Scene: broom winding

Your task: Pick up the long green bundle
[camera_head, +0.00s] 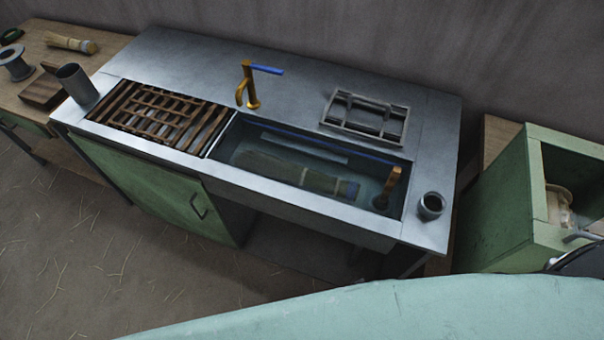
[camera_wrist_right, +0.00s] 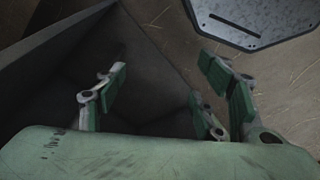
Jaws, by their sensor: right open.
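The long green bundle (camera_head: 290,174) lies in the sink basin (camera_head: 235,138) in the head view. It looks dull green-grey, with a band near its right end, and seems to be under water. My right gripper (camera_wrist_right: 160,98) shows in the right wrist view, with its green-padded fingers spread apart and nothing between them. The bundle is not visible in that view, so the gripper is away from it. My left gripper is in neither view.
A wooden slatted rack (camera_head: 160,112) covers the counter left of the basin. A gold tap (camera_head: 248,86) stands behind it. A metal rack (camera_head: 364,118) and a metal cup (camera_head: 431,206) sit to the right. A green cabinet (camera_head: 500,215) stands beyond the counter's right end.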

